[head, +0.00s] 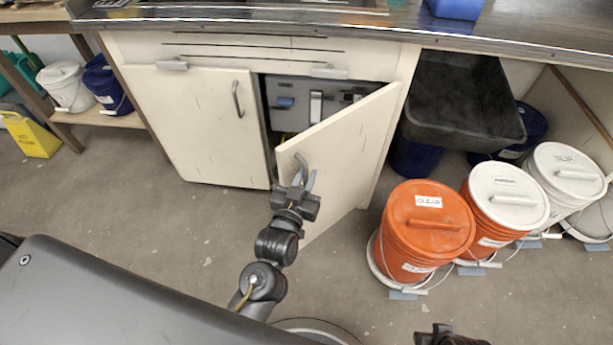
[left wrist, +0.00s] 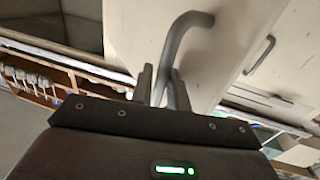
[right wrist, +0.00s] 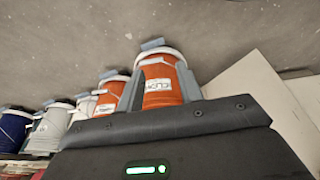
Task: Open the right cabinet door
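The right cabinet door (head: 345,150) is cream and stands partly open, swung out from its hinge side on the right. Its curved grey handle (head: 300,163) is near its free edge. My left gripper (head: 303,182) is at this handle. In the left wrist view, the handle (left wrist: 188,24) runs down between the two close-set fingers (left wrist: 163,78), which appear shut on it. My right gripper (right wrist: 158,90) is open and empty in the right wrist view, its fingers wide apart with an orange bucket beyond. Only a bit of it shows at the head view's bottom edge.
The left cabinet door (head: 200,120) is shut. Grey fittings (head: 317,105) show inside the opening. The floor before the cabinet is clear.

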